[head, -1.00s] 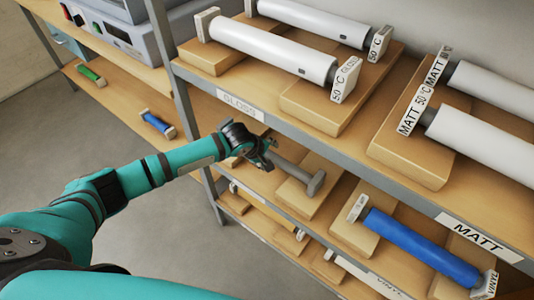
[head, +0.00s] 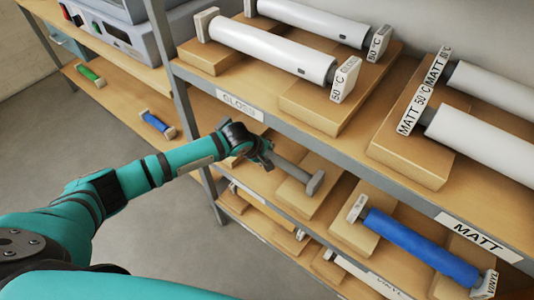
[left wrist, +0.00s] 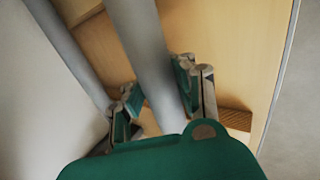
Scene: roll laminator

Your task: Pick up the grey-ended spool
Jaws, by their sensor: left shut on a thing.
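The grey-ended spool (head: 291,169) lies on a wooden block on the middle shelf, under the GLOSS label. Its core is grey and bare, and its blocky grey end (head: 315,183) points to the lower right. My left gripper (head: 265,156) is shut around the core near the far-left part and hides the other end. In the left wrist view the grey core (left wrist: 150,45) runs between the two fingers (left wrist: 163,100). The spool appears still at its place on the block. My right gripper is not in view.
A blue roll (head: 420,245) lies to the right on the middle shelf. Green (head: 90,75) and blue (head: 157,124) spools lie on the left bench. The floor (head: 60,140) is clear.

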